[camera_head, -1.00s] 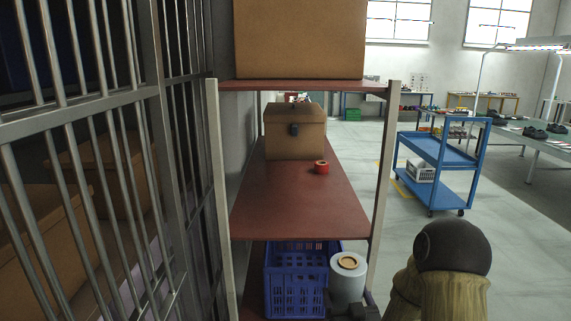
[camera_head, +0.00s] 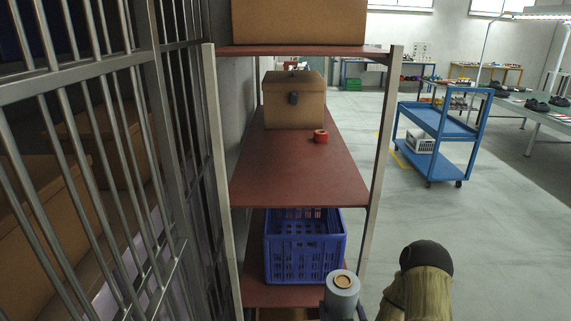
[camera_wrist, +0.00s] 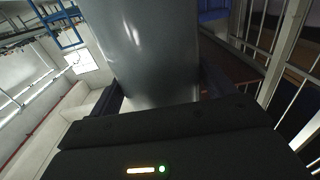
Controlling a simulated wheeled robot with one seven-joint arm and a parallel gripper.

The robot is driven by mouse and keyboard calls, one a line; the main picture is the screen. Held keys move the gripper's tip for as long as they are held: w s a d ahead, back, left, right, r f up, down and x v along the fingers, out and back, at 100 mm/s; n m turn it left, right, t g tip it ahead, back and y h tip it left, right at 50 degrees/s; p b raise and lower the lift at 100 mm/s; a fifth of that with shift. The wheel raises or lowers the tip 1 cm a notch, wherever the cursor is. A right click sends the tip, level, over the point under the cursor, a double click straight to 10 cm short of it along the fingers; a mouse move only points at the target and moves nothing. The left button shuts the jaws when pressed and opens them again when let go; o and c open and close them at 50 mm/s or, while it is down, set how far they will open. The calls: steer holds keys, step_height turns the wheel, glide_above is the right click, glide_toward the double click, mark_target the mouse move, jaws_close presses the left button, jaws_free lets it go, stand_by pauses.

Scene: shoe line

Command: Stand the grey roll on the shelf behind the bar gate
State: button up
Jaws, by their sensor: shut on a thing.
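The grey roll (camera_head: 342,298), a cylinder with a tan core, is upright at the bottom of the head view, in front of the low shelf. My gripper (camera_wrist: 160,88) is shut on it in the wrist view, where the grey roll (camera_wrist: 147,45) fills the upper middle. In the head view the jaws are mostly hidden or cut off. The bar gate (camera_head: 150,95), of grey metal bars, stands at the left. Through its bars show cardboard boxes (camera_head: 35,215) and a pale surface; a clear spot there is hard to make out.
The open rack has a red-brown middle shelf (camera_head: 300,180) with a lidded brown box (camera_head: 295,102) and red tape roll (camera_head: 321,136). A blue crate (camera_head: 303,245) sits on its low shelf. A blue trolley (camera_head: 440,140) stands right; the floor between is clear.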

steer(key=shift+h, duration=0.3)
steer(key=s+f, duration=0.1)
steer(key=f, duration=0.3)
steer(key=s+f, duration=0.1)
steer(key=f, duration=0.2)
steer(key=s+f, duration=0.1)
steer(key=f, duration=0.3)
steer(key=shift+f, duration=0.3)
steer(key=shift+s+f+m, duration=0.1)
steer(key=shift+f+m, duration=0.2)
steer(key=shift+f, duration=0.15)
steer(key=shift+r, duration=0.3)
